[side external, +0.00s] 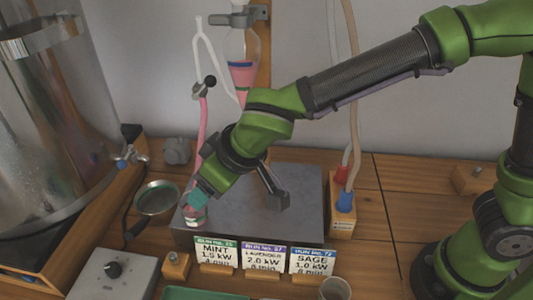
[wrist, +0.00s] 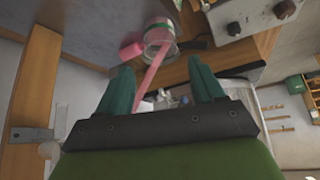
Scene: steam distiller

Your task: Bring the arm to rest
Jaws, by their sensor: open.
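My green arm reaches in from the right in the side external view. My gripper (side external: 198,198) points down and left, its teal fingers close above a small glass jar (side external: 194,218) near the left end of the grey metal block (side external: 300,190). In the wrist view my gripper (wrist: 162,85) has its two fingers apart with nothing held between them. The jar (wrist: 160,36) shows beyond the fingertips. A pink tube (wrist: 152,75) crosses the gap in the picture; I cannot tell whether it passes between the fingers.
A glass separating funnel (side external: 241,75) with pink liquid hangs behind my wrist. The pink tube (side external: 199,130) runs down beside it. Several label cards (side external: 264,257) line the block's front. A large glass vessel (side external: 50,110) stands left, a control box (side external: 113,275) front left.

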